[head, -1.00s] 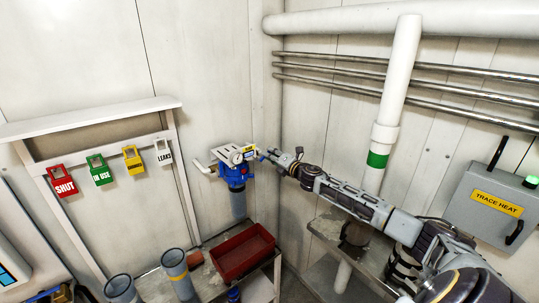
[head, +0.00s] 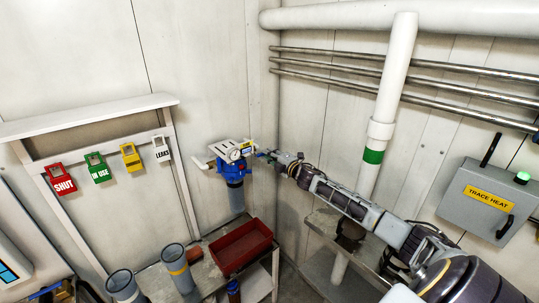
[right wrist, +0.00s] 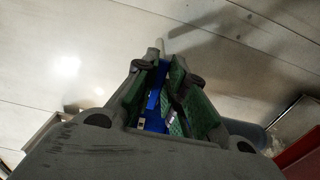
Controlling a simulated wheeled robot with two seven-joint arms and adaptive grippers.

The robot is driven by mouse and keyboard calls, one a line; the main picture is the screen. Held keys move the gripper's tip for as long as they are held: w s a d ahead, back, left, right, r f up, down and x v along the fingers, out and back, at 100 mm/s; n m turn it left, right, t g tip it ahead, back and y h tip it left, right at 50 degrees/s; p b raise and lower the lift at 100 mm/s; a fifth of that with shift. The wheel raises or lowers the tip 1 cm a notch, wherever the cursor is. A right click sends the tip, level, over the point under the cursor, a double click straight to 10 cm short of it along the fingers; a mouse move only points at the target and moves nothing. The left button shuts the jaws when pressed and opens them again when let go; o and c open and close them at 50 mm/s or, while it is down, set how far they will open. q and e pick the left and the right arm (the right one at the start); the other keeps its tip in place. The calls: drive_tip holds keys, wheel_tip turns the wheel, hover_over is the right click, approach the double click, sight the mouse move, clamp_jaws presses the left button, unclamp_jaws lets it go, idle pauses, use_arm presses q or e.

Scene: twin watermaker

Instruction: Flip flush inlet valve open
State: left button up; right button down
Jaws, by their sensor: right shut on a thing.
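A blue-headed filter unit (head: 230,167) with a white top, a round gauge (head: 233,155) and a grey bowl (head: 236,196) is on the wall near the corner. A white pipe stub (head: 203,165) sticks out on its left. My right gripper (head: 266,154) is at the unit's right side, reaching in from the right. In the right wrist view, its green-padded fingers (right wrist: 172,95) are shut on a blue part (right wrist: 154,100), which looks like the valve's handle. The fingers hide much of it, so I cannot tell its angle. My left gripper is not in view.
A red tray (head: 241,248) and grey cylinders (head: 177,267) stand on the bench below. A tag rack (head: 105,115) is on the left wall. A vertical white pipe (head: 389,90) and a grey TRACE HEAT box (head: 484,198) are by my right arm.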

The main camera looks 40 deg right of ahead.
drive_tip(key=c, duration=1.8)
unclamp_jaws()
drive_tip(key=shift+o, duration=0.2)
drive_tip(key=shift+s+f, duration=0.1)
drive_tip(key=shift+s, duration=0.1)
drive_tip(key=s+d, duration=0.1)
drive_tip(key=s, duration=1)
drive_tip(key=shift+s, duration=0.25)
drive_tip(key=shift+f, duration=0.1)
